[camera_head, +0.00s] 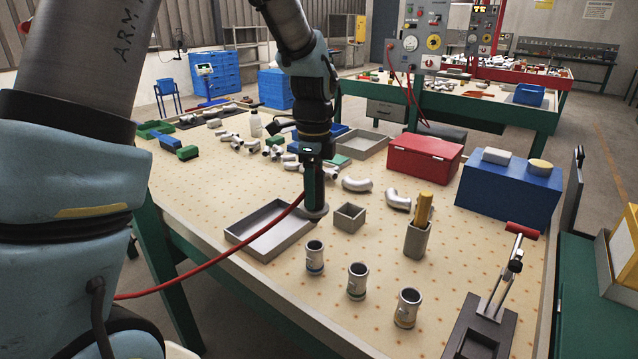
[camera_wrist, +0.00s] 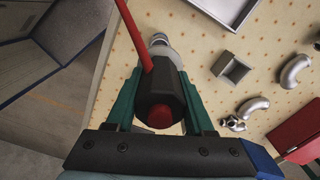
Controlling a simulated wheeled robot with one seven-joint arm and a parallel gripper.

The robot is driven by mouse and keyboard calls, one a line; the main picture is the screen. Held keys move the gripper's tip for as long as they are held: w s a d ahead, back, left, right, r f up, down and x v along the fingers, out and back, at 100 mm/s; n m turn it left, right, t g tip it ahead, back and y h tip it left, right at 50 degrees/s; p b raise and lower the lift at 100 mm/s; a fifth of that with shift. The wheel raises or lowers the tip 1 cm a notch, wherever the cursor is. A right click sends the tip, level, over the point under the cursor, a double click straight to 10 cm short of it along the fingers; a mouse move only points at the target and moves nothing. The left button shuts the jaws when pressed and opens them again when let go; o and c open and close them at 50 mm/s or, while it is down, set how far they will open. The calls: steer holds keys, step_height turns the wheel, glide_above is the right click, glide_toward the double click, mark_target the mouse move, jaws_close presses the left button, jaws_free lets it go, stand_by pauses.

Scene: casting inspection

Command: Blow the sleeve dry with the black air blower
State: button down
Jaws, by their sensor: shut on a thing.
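Three metal sleeves stand upright on the table's near side: a left one (camera_head: 315,258), a middle one (camera_head: 357,281) and a right one (camera_head: 407,307). My gripper (camera_head: 314,188) hangs above the table, behind the left sleeve, and is shut on the black air blower. In the wrist view the blower (camera_wrist: 159,94) lies between the green fingers, its red button facing the camera and a red hose (camera_wrist: 133,35) attached. A round grey metal piece shows just beyond it; I cannot tell if this is its nozzle or a sleeve.
A grey tray (camera_head: 265,231) and a small open box (camera_head: 349,217) stand beside my gripper. A holder (camera_head: 416,240) with yellow pieces, a red box (camera_head: 425,158), a blue box (camera_head: 508,192) and a clamp fixture (camera_head: 483,325) stand to the right. Elbow castings lie behind.

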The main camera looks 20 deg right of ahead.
mark_target(314, 212)
stand_by(0.4)
steer(key=shift+f+b, duration=1.6)
steer(key=shift+f, duration=1.3)
